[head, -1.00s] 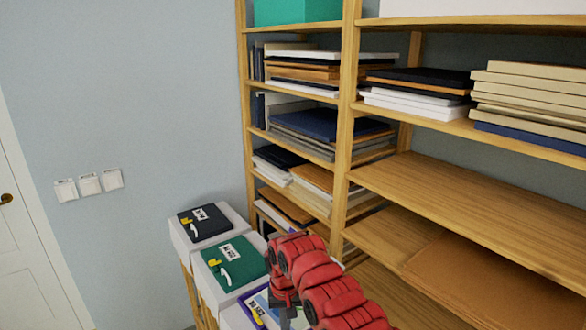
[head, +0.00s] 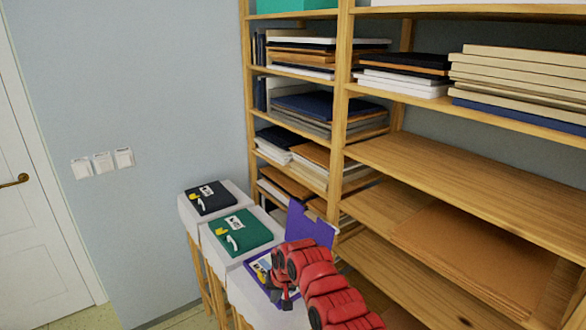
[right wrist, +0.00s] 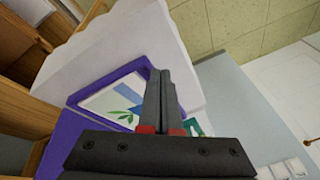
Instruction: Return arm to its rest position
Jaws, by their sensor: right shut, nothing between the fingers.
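My right arm comes in from the lower right in the head view, a red jointed arm. Its dark gripper (head: 284,298) is over the nearest white stand, in front of an open purple case (head: 308,224) whose lid stands up. In the right wrist view the two dark fingers (right wrist: 163,92) are shut together with nothing between them. Behind them the purple case (right wrist: 62,140) holds a white sheet with a blue and green picture (right wrist: 118,100). The fingers overlap the case in that view; I cannot tell the gap. My left gripper is not in view.
A green case (head: 243,234) and a black case (head: 212,198) lie on white-topped stands left of the purple one. Wooden shelves (head: 450,175) with stacked boards rise close on the right. The wall and white door (head: 40,220) at left leave free room.

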